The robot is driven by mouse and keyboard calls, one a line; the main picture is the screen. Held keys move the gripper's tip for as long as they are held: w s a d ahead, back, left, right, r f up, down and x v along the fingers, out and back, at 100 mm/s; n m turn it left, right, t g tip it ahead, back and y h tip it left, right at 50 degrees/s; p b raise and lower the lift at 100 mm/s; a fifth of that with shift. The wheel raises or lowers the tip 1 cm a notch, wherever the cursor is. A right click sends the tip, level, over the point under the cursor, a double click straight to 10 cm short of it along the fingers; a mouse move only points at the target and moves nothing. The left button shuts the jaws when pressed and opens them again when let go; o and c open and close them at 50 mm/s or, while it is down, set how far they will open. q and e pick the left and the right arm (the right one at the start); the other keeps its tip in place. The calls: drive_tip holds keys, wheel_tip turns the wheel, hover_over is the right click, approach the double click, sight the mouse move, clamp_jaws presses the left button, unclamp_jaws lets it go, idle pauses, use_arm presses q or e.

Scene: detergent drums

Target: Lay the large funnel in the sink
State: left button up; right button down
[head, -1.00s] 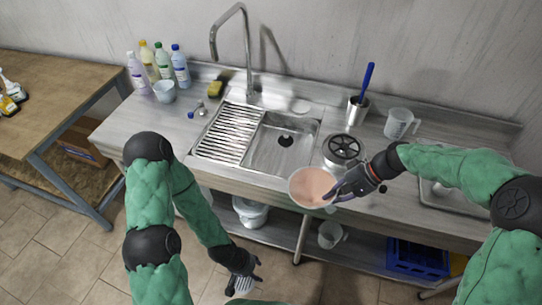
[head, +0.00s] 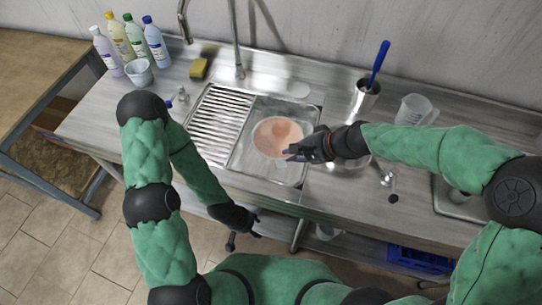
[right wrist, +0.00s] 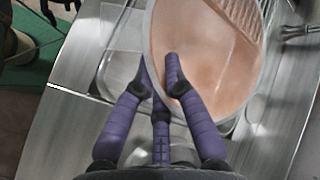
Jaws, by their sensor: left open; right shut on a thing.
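The large funnel (head: 277,136) is a wide, round, pinkish-orange cone with a pale rim. In the head view it is over the sink basin (head: 284,171), with its open mouth facing up. My right gripper (head: 290,153) is shut on the funnel's near right edge. In the right wrist view the purple fingers (right wrist: 165,85) close on the rim of the funnel (right wrist: 225,50). I cannot tell whether the funnel touches the basin floor; its underside and spout are hidden. My left gripper (head: 252,226) is open and empty, low in front of the counter.
A slatted drainboard (head: 214,124) lies left of the basin. A tall faucet (head: 237,45) rises behind it. A yellow sponge (head: 199,68), bottles (head: 134,36) and a cup (head: 139,72) stand at the back left. A steel beaker with a blue-handled tool (head: 366,97) and a clear jug (head: 413,109) stand to the right.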

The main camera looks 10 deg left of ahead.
sight(277, 150)
drive_tip(key=w+a+f+b, duration=0.1)
drive_tip(key=a+f, duration=0.1)
drive_tip(key=w+a+f, duration=0.2)
drive_tip(key=w+a+f+b, duration=0.1)
drive_tip(key=w+f, duration=0.1)
drive_tip(key=shift+a+f+b, duration=0.35)
drive_tip(key=shift+a+f, duration=0.05)
drive_tip(key=f+b, duration=0.1)
drive_tip(key=f, duration=0.2)
drive_tip(key=shift+w+a+f+b, duration=0.15)
drive_tip(key=shift+a+f+b, duration=0.1)
drive_tip(key=shift+b, duration=0.1)
drive_tip(key=shift+f+b, duration=0.4)
drive_tip(key=shift+b, duration=0.05)
drive_tip(key=shift+f, duration=0.2)
drive_tip(key=c, duration=1.7)
unclamp_jaws()
drive_tip(key=shift+c, duration=0.2)
drive_tip(key=o, duration=0.4)
drive_tip(key=shift+o, duration=0.2)
